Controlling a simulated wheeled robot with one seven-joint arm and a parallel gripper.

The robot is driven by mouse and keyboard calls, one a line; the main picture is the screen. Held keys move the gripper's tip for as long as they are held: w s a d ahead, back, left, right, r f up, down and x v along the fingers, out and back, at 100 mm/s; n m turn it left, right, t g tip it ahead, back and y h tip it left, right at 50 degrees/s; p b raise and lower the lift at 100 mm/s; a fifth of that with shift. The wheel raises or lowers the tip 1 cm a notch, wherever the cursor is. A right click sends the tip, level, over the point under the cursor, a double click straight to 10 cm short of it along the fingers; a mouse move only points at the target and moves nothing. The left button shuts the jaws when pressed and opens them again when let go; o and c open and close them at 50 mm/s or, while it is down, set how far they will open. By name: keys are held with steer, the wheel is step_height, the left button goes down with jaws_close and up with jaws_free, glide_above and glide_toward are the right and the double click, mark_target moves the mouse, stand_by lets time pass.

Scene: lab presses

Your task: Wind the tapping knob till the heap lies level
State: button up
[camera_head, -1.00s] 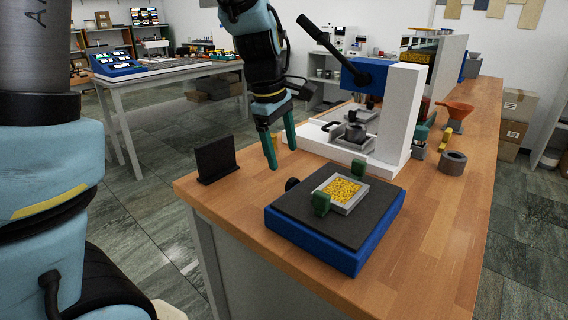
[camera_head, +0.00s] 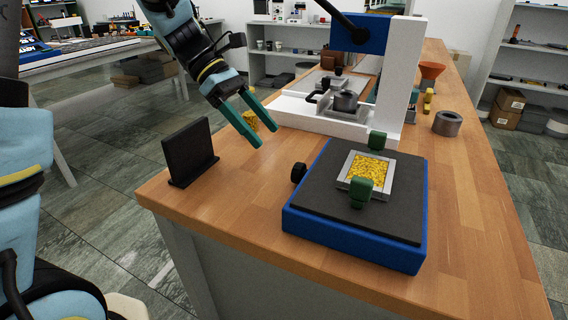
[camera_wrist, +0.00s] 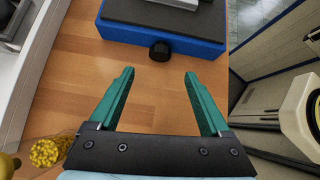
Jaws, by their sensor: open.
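The tapping knob is a small black knob (camera_head: 298,173) on the left side of a blue base (camera_head: 355,242) with a dark top. On that top sits a pale square tray (camera_head: 345,184) filled with yellow grains (camera_head: 368,171), held between two green clamps (camera_head: 377,140). The heap's exact shape is too small to judge. My gripper (camera_head: 260,127) has green fingers, open and empty, above the table to the left of the knob and apart from it. In the wrist view the knob (camera_wrist: 160,51) lies ahead, between the lines of the open fingers (camera_wrist: 158,98).
A black upright plate (camera_head: 190,152) stands at the table's left edge. A white press (camera_head: 400,80) with a blue head stands behind the base. A yellow granular thing (camera_wrist: 45,152) lies left of my gripper in the wrist view. Bare wood lies between gripper and knob.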

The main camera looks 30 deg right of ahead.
mark_target(294, 170)
steer(key=x, duration=1)
steer(key=shift+c, duration=0.3)
jaws_close()
steer(key=h+b, duration=0.1)
steer(key=b, duration=0.2)
steer(key=shift+a+f+m+t, duration=0.1)
steer(key=shift+f+m+t, duration=0.25)
steer(key=shift+m+t, duration=0.05)
steer(key=m+t+h+b, duration=0.1)
steer(key=b, duration=0.3)
steer(key=shift+a+h+b, duration=0.15)
steer(key=shift+h+b, duration=0.25)
steer(key=shift+r+b, duration=0.25)
steer(key=shift+b, duration=0.05)
steer(key=shift+o, duration=0.3)
jaws_free()
steer(key=shift+s, duration=0.1)
